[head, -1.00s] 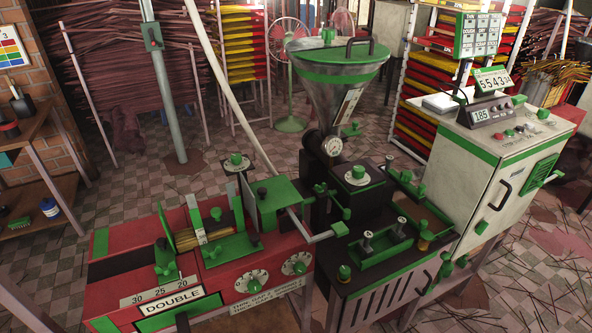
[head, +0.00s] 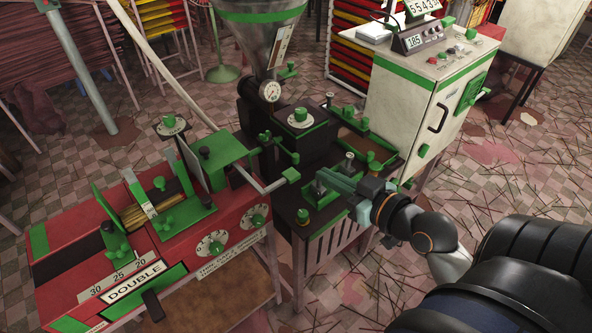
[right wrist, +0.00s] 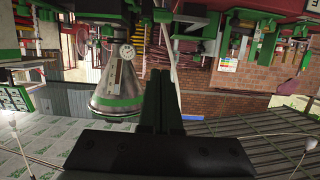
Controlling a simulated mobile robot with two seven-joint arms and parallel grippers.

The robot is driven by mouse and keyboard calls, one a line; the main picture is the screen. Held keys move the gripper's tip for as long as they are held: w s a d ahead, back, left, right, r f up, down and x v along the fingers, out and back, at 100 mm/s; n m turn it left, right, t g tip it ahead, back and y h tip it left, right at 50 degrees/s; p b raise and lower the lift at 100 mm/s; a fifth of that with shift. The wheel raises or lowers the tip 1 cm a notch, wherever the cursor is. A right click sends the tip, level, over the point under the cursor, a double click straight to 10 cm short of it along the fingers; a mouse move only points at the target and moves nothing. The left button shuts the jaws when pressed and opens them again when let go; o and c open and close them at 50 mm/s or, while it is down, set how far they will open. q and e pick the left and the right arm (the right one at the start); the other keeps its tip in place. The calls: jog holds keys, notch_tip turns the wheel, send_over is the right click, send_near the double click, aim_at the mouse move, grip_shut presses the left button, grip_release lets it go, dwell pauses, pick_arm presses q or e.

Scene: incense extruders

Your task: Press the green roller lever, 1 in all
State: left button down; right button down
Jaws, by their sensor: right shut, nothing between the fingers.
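A grey bar lever with a green end (head: 290,175) sticks out from the front right of the red machine (head: 80,235). I cannot tell for sure whether this is the green roller lever, since several green levers and knobs show. My right gripper (head: 324,178) comes in from the right, over the black extruder table (head: 310,225). In the picture its fingertips are just right of the green bar end, with a small gap. Its fingers are shut and empty; in the right wrist view they show as a dark closed pair (right wrist: 162,85). My left gripper is out of view.
The extruder's hopper (head: 262,15) and gauge (head: 269,91) stand behind. A white control cabinet (head: 425,100) stands at the back right. Green fittings (head: 375,160) crowd the table around the gripper. The tiled floor at right holds scattered sticks.

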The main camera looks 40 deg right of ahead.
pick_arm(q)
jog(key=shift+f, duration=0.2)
pick_arm(e)
jog(key=w+f, duration=0.6)
jog(key=w, duration=0.3)
jog(key=shift+w+a+f, duration=0.3)
jog(key=shift+a+f, duration=0.05)
jog(key=shift+f, duration=0.05)
